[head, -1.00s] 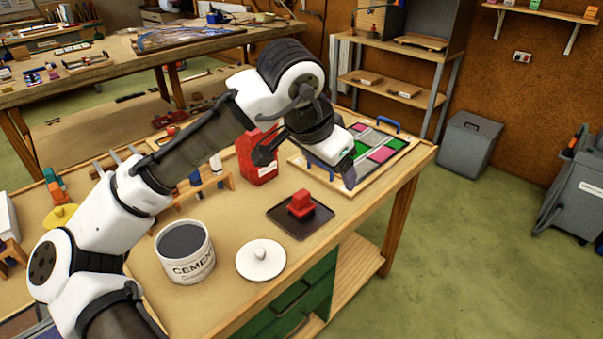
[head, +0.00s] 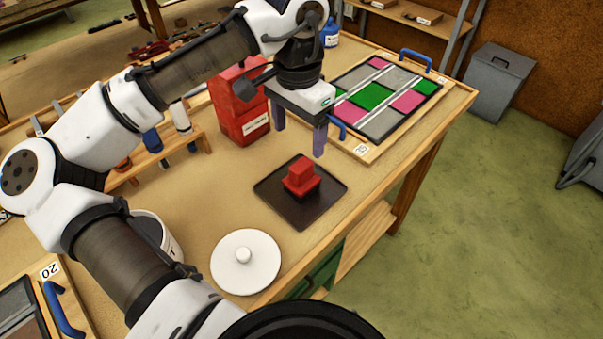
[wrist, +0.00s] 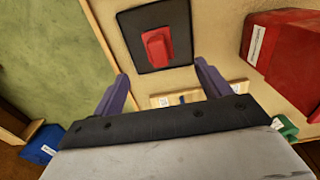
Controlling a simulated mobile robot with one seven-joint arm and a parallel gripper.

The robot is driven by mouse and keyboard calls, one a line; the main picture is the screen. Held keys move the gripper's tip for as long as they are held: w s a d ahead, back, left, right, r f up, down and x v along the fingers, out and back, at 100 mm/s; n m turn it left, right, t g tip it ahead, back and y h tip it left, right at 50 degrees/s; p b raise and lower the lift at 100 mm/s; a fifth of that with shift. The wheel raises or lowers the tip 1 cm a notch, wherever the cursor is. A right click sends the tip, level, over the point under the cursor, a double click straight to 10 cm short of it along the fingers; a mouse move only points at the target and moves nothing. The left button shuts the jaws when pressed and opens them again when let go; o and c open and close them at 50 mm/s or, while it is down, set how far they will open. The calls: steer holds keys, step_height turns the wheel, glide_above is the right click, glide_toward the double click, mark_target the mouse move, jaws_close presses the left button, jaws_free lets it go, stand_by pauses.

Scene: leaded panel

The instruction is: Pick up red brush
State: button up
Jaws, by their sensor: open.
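The red brush (head: 301,176) is a small stepped red block with a dark underside. It rests on a dark square tray (head: 284,205) near the table's front edge. In the wrist view the brush (wrist: 157,48) lies on the tray (wrist: 181,19) beyond the fingertips. My gripper (head: 299,140) hangs above the table, behind the brush and apart from it, with its fingers pointing down. It is open and empty. In the wrist view the two purple fingers of my gripper (wrist: 161,70) stand wide apart.
A red canister (head: 240,108) stands left of my gripper. A white lid (head: 246,262) lies in front of the tray. A leaded panel (head: 407,82) in a wooden frame is at the back right. A wooden rack (head: 125,178) with bottles is on the left.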

mark_target(299, 165)
step_height(299, 165, down, 7)
steer(key=shift+s+r, duration=0.1)
steer(key=shift+s, duration=0.05)
steer(key=shift+d+f+p, duration=0.15)
steer(key=shift+f+p, duration=0.3)
steer(key=shift+f, duration=0.95)
steer(key=shift+d+f+p, duration=0.15)
steer(key=shift+f+p, duration=0.25)
steer(key=shift+f, duration=1)
steer(key=c, duration=1.2)
steer(key=shift+c, duration=0.2)
steer(key=shift+r, duration=0.1)
step_height(299, 165, up, 20)
steer(key=b, duration=0.1)
steer(key=shift+b, duration=0.3)
steer(key=o, duration=0.4)
steer(key=shift+c, duration=0.7)
